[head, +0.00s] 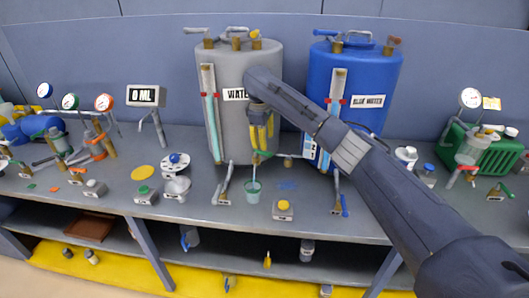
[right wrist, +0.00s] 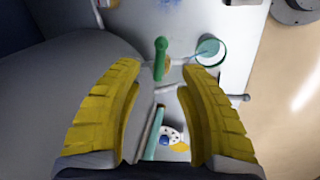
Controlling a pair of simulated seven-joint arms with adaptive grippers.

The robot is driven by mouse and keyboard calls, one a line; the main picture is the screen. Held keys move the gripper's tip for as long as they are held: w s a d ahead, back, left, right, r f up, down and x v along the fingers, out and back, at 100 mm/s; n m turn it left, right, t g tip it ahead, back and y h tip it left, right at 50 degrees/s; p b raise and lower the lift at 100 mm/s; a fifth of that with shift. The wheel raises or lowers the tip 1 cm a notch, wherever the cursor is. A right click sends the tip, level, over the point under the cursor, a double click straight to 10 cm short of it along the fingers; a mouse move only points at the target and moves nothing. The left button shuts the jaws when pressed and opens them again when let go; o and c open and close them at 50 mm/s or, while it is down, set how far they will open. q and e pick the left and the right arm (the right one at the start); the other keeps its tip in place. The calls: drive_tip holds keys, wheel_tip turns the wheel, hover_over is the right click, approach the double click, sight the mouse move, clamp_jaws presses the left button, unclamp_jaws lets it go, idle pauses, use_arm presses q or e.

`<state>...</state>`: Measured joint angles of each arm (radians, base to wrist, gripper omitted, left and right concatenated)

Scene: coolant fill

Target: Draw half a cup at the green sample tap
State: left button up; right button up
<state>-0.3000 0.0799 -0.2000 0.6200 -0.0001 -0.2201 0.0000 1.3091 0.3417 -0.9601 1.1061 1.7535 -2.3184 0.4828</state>
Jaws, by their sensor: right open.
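The green tap handle (right wrist: 160,58) stands at the foot of the grey WATER tank (head: 236,130), between and just beyond my right fingertips in the right wrist view. My right gripper (head: 261,149) points down in front of the tank, yellow fingers open, close above the tap. No contact with the handle is clear. A teal cup (head: 252,194) stands upright on the bench below the spout; it also shows in the right wrist view (right wrist: 211,52). A thin teal streak runs between spout and cup, looking like liquid. The cup's level cannot be read. My left gripper is not in view.
A blue tank (head: 385,80) labelled BLUE WATER stands to the right. A display (head: 146,96) reads 0 ML. A yellow-button box (head: 283,209) and a green-button box (head: 145,195) sit near the bench's front edge. Gauges and fittings crowd the left; a green crate (head: 480,150) is right.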

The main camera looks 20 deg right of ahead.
sight(265, 152)
drive_tip(key=shift+w+d+f, duration=0.1)
drive_tip(key=shift+w+f, duration=0.05)
drive_tip(key=shift+f, duration=0.9)
drive_tip(key=shift+w+d+f, duration=0.15)
drive_tip(key=shift+w+f, duration=0.05)
drive_tip(key=shift+f, duration=0.8)
drive_tip(key=shift+w+d+f, duration=0.1)
drive_tip(key=shift+w+f, duration=0.05)
drive_tip(key=shift+f, duration=0.9)
drive_tip(key=shift+c, duration=0.6)
clamp_jaws()
